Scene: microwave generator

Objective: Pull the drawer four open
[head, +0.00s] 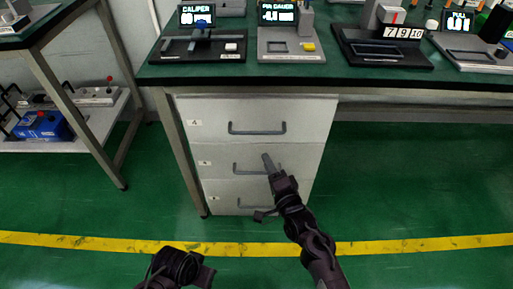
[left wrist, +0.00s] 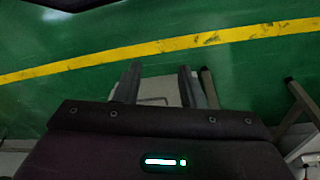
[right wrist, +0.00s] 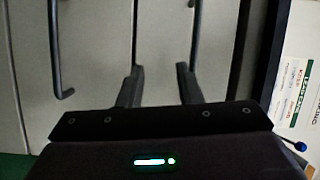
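A white drawer unit under the bench has three drawers in the head view. The top drawer (head: 215,115) bears a small label that looks like a 4, and its grey handle (head: 257,131) is a horizontal bar. All three drawers look shut. My right gripper (head: 267,160) is in front of the middle drawer (head: 220,160), partly covering its handle. In the right wrist view its fingers (right wrist: 157,80) are open and empty, with the right finger close to one handle (right wrist: 195,30); contact cannot be told. My left gripper (left wrist: 155,80) is open and empty, low over the floor.
The green bench top (head: 300,74) overhangs the drawers and carries several instruments. A bench leg (head: 180,150) stands left of the unit. Another table (head: 50,25) with a lower shelf is at the left. The green floor (head: 400,180) right of the unit is clear.

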